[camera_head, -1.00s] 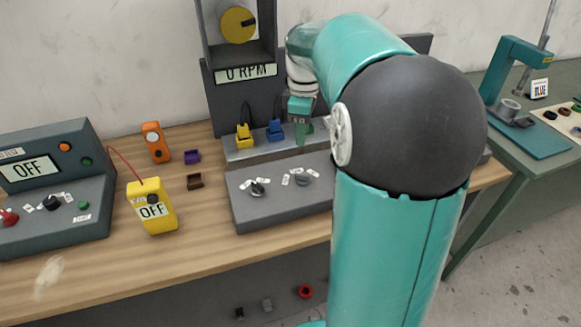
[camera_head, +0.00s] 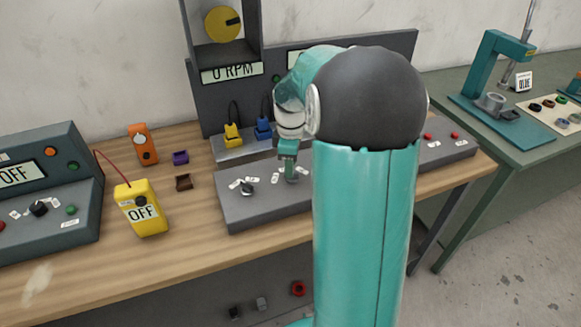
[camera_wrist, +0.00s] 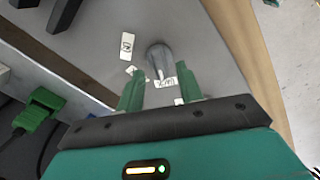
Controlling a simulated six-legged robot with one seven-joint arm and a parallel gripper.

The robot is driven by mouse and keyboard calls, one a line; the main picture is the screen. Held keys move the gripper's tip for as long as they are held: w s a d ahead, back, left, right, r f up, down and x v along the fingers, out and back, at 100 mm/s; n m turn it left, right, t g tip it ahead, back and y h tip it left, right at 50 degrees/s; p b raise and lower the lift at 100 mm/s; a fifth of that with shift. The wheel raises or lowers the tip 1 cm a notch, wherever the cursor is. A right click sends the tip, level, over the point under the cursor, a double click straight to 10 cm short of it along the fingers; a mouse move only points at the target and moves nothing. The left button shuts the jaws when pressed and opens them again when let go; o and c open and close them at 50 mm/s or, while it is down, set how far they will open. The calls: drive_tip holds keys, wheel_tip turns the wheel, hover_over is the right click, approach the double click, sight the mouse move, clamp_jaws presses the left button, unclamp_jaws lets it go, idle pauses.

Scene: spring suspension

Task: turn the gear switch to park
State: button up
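A grey control panel (camera_head: 262,203) on the bench carries a dark knob (camera_head: 246,189) at left and a grey knob (camera_head: 292,178) to its right, each with small white labels. I cannot read which one is the gear switch. My gripper (camera_head: 289,168) is just above the right knob and partly hides it. In the wrist view the grey knob (camera_wrist: 158,58) lies just beyond my open fingertips (camera_wrist: 157,84), roughly centred between them. Its pointer faces a white label (camera_wrist: 165,84). I cannot tell whether the fingers touch the knob.
Behind the panel stand a yellow plug (camera_head: 232,136) and a blue plug (camera_head: 263,129) under a "0 RPM" display (camera_head: 231,73). A yellow meter (camera_head: 143,208) reading OFF stands at left. A second bench (camera_head: 480,130) is at right. Bare wood lies in front of the meter.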

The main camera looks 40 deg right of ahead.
drive_tip(key=shift+f, duration=0.9)
clamp_jaws()
drive_tip(key=shift+m, duration=0.3)
drive_tip(key=m, duration=1.1)
drive_tip(key=shift+d, duration=0.2)
